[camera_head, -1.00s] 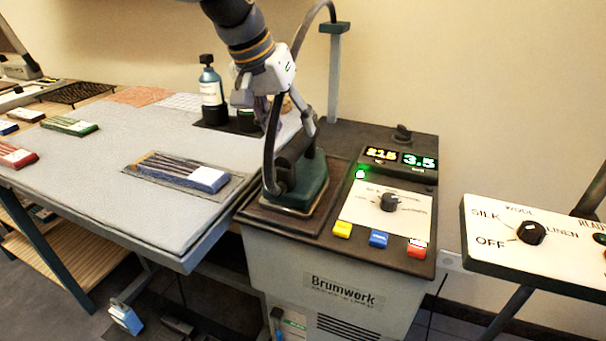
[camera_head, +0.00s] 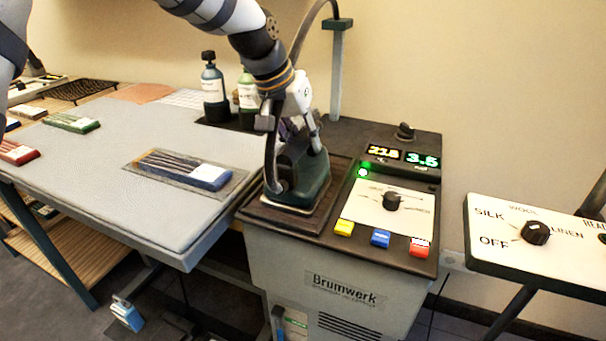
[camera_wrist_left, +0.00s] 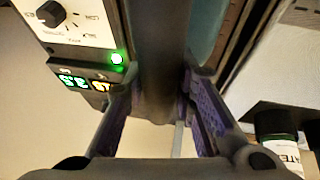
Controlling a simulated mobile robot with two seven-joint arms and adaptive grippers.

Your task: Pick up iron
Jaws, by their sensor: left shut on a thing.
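The iron (camera_head: 307,178), dark green with a dark handle, stands upright on its rest plate (camera_head: 270,219) on top of the grey Brumwerk station. My left gripper (camera_head: 284,131) comes down from above and is shut on the iron's handle. In the left wrist view the dark handle (camera_wrist_left: 163,55) runs between the two purple-padded fingers of my left gripper (camera_wrist_left: 160,85). The gripper and the hose partly hide the handle in the head view. My right gripper is not in view.
The station's panel (camera_head: 372,210) with a dial, buttons and lit displays is right of the iron. Two bottles (camera_head: 213,90) (camera_head: 247,95) stand behind left. The ironing board (camera_head: 130,190) holds a blue-ended pack (camera_head: 185,170). A post (camera_head: 337,75) carries the hose.

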